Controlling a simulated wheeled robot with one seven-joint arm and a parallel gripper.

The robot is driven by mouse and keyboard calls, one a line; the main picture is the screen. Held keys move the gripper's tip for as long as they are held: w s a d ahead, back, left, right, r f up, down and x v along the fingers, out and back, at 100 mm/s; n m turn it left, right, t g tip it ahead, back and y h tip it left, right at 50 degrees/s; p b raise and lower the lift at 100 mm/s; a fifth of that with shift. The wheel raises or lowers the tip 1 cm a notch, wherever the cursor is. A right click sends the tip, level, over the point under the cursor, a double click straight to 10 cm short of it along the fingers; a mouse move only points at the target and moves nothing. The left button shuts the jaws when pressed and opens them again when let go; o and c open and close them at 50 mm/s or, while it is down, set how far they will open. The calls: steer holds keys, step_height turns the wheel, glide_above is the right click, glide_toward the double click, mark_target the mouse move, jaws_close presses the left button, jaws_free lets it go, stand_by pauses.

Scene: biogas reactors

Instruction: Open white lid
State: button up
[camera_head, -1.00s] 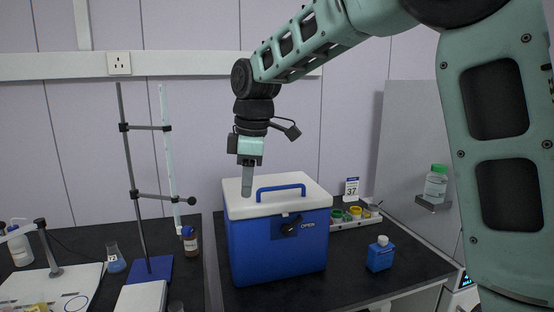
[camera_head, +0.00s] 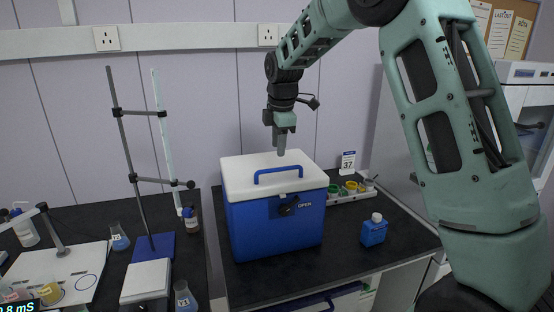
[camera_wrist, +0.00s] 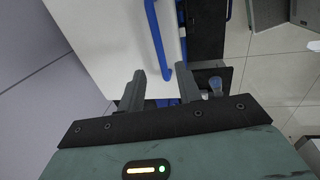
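A blue cooler box (camera_head: 262,228) with a white lid (camera_head: 240,176) stands on the black bench. The lid looks shut. A blue handle (camera_head: 278,174) arches over its top, and a black latch (camera_head: 288,209) beside the word OPEN is on the front. My gripper (camera_head: 281,152) points down above the back part of the lid, behind the handle. In the wrist view my gripper (camera_wrist: 160,88) has its two fingers apart with nothing between them. The white lid (camera_wrist: 100,40) and blue handle (camera_wrist: 156,40) lie beyond the fingertips there.
A blue bottle (camera_head: 373,230) stands right of the cooler. A tray of coloured jars (camera_head: 350,190) and a 37 sign (camera_head: 348,161) are behind it. A stand with a burette (camera_head: 163,130), flasks and a brown bottle (camera_head: 191,219) are at left. The wall is close behind.

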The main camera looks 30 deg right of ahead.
mark_target(277, 169)
steer(key=f, duration=0.3)
steer(key=w+f+p, duration=0.1)
steer(key=f, duration=0.2)
steer(key=shift+w+d+f, duration=0.15)
steer(key=shift+f, duration=0.25)
jaws_close()
